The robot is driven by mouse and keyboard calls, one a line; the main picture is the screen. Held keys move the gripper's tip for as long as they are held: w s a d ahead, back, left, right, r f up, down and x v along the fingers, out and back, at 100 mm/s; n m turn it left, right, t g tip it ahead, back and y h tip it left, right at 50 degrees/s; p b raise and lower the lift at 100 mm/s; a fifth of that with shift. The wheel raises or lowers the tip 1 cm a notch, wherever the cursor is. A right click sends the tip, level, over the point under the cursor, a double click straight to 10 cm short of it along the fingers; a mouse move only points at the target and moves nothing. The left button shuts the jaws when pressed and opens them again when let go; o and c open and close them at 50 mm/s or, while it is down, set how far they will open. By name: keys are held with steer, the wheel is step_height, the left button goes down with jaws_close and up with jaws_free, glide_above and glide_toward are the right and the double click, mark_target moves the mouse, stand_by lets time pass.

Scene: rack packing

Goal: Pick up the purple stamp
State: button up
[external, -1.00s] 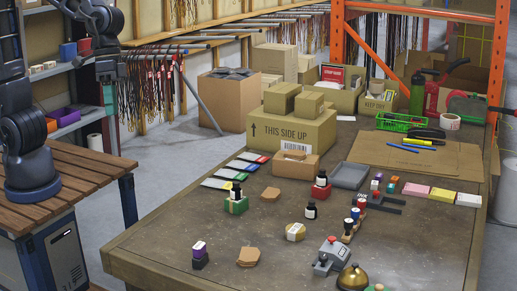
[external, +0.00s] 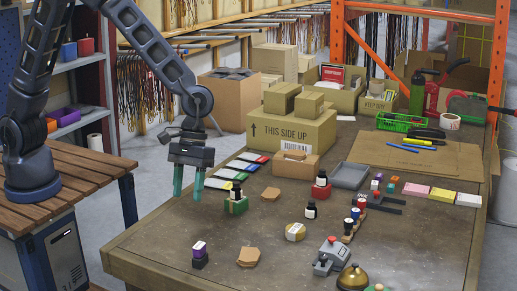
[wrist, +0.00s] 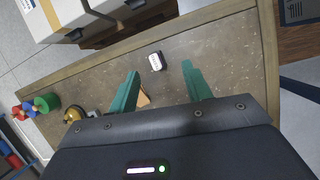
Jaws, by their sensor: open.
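The purple stamp (external: 199,251) stands upright on the table near its front left edge, with a purple upper part and a black base. My gripper (external: 188,193) points down with its green fingers apart and empty, above and behind the stamp in the external view. In the wrist view a small dark block with a white top (wrist: 156,61) shows beyond and between the fingertips (wrist: 160,70). It looks like the stamp, but its purple colour does not show there.
A brown cardboard piece (external: 248,257) lies right of the stamp. A green-based stamp (external: 236,205) and sample cards (external: 222,183) lie farther back. A grey device (external: 331,256) and brass bell (external: 353,278) stand to the right. Bare table surrounds the stamp.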

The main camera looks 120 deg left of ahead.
steer(key=n, duration=0.2)
glide_toward(200, 243)
steer(key=d+f, duration=0.1)
steer(key=f, duration=0.1)
steer(key=x, duration=1)
steer(key=shift+d+f, duration=0.15)
steer(key=shift+f, duration=0.1)
jaws_close()
